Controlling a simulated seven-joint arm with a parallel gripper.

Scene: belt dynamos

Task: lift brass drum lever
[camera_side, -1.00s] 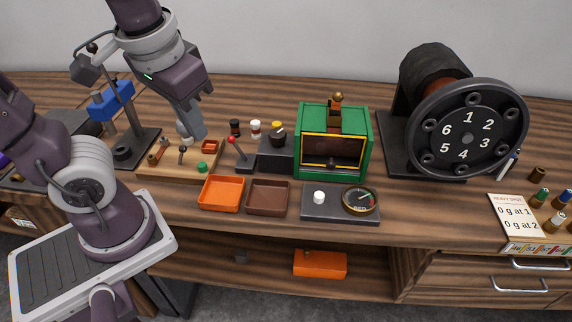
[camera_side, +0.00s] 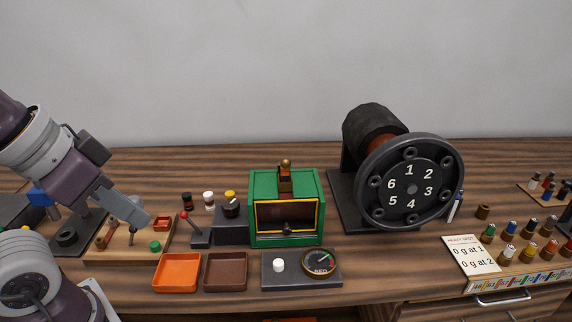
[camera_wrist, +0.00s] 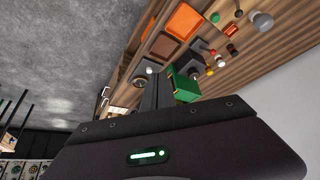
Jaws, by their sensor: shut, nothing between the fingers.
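A lever with a round brass knob (camera_side: 285,165) stands upright on top of the green box (camera_side: 310,190), which has a dark yellow-framed window in front. It is the only brass-looking lever I see; I cannot tell for certain that it is the drum lever. My gripper (camera_side: 138,218) is shut and empty, slanting down from the left over the wooden board (camera_side: 108,252). It is well left of the green box and apart from the lever. In the wrist view my shut fingers (camera_wrist: 156,88) point towards the scene, with the green box (camera_wrist: 183,86) beyond them.
A red-knobbed lever (camera_side: 184,215) stands between my gripper and the green box. An orange tray (camera_side: 177,286) and a brown tray (camera_side: 240,270) lie in front, beside a gauge plate (camera_side: 292,284). A large numbered wheel (camera_side: 411,190) stands right of the box.

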